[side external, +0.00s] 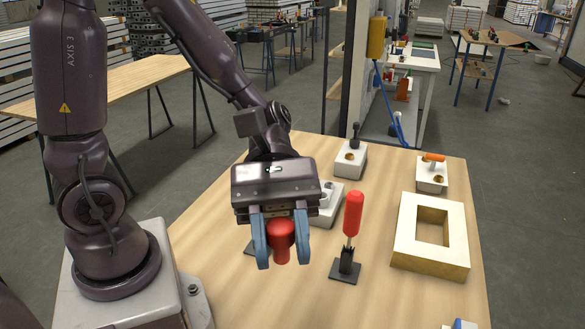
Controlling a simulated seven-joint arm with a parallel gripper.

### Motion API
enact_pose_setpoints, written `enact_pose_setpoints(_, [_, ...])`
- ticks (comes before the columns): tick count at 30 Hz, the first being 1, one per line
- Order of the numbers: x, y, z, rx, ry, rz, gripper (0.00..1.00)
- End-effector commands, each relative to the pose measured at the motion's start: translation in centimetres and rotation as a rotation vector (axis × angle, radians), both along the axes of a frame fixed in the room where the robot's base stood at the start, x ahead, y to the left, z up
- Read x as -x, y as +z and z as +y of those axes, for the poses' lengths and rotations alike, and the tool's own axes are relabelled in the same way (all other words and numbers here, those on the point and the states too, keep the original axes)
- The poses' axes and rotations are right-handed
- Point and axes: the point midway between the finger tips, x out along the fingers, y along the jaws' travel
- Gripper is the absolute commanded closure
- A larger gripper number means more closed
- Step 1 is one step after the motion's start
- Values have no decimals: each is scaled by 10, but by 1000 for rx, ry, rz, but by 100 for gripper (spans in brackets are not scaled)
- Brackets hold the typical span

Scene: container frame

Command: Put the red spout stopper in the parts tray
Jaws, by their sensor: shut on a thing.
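My gripper (281,262) hangs over the wooden table with its two blue fingers shut on a red rounded piece (281,240), which looks like the red spout stopper. The piece is wider at the top and narrower below, and its upper end is partly hidden between the fingers. It appears to be held above the table, though the exact gap cannot be told. No thing is clearly recognisable as the parts tray. A pale box with a square opening (455,259) stands at the right, and a light grey block with round holes (326,215) is partly hidden behind my gripper.
A red-handled clamp (353,214) stands upright on a black base just right of my gripper. A dark plate shows behind the left finger. Two small grey blocks (350,160) (432,174) stand at the back. A white-and-blue item (460,324) is cut off at the front edge.

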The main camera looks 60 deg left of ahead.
Motion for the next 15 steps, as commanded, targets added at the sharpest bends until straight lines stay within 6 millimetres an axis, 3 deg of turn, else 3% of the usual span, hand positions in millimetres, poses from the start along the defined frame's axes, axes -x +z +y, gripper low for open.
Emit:
enact_pose_setpoints(5, [-4, 22, 1, 0, 12, -4, 93])
enact_pose_setpoints(15, [-81, 25, 33, -7, 259, -15, 93])
